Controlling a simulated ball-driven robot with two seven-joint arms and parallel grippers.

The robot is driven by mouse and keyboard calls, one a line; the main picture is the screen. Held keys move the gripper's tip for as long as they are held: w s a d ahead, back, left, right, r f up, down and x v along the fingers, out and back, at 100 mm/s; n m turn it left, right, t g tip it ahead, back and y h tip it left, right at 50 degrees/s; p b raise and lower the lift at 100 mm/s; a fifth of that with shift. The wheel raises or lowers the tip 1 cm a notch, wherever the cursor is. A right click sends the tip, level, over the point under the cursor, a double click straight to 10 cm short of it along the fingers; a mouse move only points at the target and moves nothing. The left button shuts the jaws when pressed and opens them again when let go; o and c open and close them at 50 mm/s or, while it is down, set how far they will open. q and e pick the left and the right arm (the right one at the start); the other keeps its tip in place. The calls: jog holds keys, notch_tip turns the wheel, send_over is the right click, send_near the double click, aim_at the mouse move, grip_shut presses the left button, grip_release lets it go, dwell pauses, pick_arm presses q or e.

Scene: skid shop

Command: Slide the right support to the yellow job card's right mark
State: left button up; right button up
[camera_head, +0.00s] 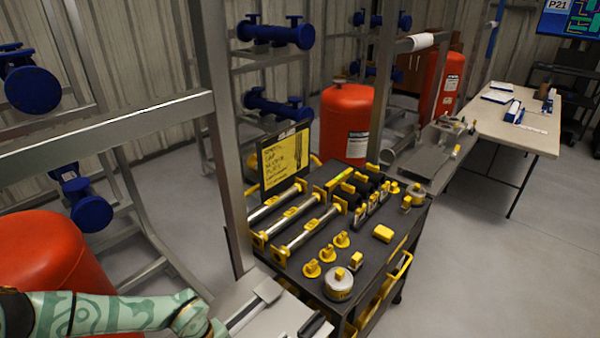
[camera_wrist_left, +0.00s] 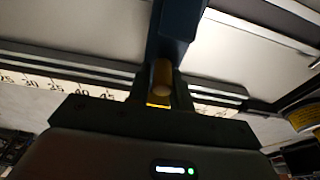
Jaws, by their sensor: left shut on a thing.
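In the left wrist view my left gripper (camera_wrist_left: 161,98) is shut on a small brass-yellow knob (camera_wrist_left: 162,74). A dark blue upright part (camera_wrist_left: 177,28), which may be the right support, rises just beyond the knob. A white scale strip (camera_wrist_left: 70,92) with black numbers runs along a pale metal rail behind the gripper. In the head view my left arm comes in at the lower left, and its gripper is out of the picture. My right gripper is not in view.
A dark cart (camera_head: 315,232) holds yellow-ended steel spools (camera_head: 307,229) and small yellow fittings. Grey posts and red tanks (camera_head: 347,120) stand around. A pale table (camera_head: 535,130) is at the right, with open floor before it.

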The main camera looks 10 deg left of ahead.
pick_arm(q)
jog(key=shift+s+a+f+p, duration=0.2)
jog(key=shift+s+a+p, duration=0.25)
jog(key=shift+s+a, duration=0.3)
jog(key=shift+s+a+p, duration=0.25)
jog(key=shift+s+p, duration=0.15)
jog(key=shift+s, duration=0.1)
jog(key=shift+s+a+p, duration=0.25)
jog(key=shift+s+p, duration=0.15)
jog(key=shift+s, duration=0.1)
jog(key=shift+f, duration=0.1)
jog(key=o, duration=0.8)
jog(key=shift+c, duration=0.2)
jog(key=shift+o, duration=0.4)
jog(key=shift+w+a, duration=0.1)
jog(key=shift+w, duration=0.15)
jog(key=shift+w, duration=0.1)
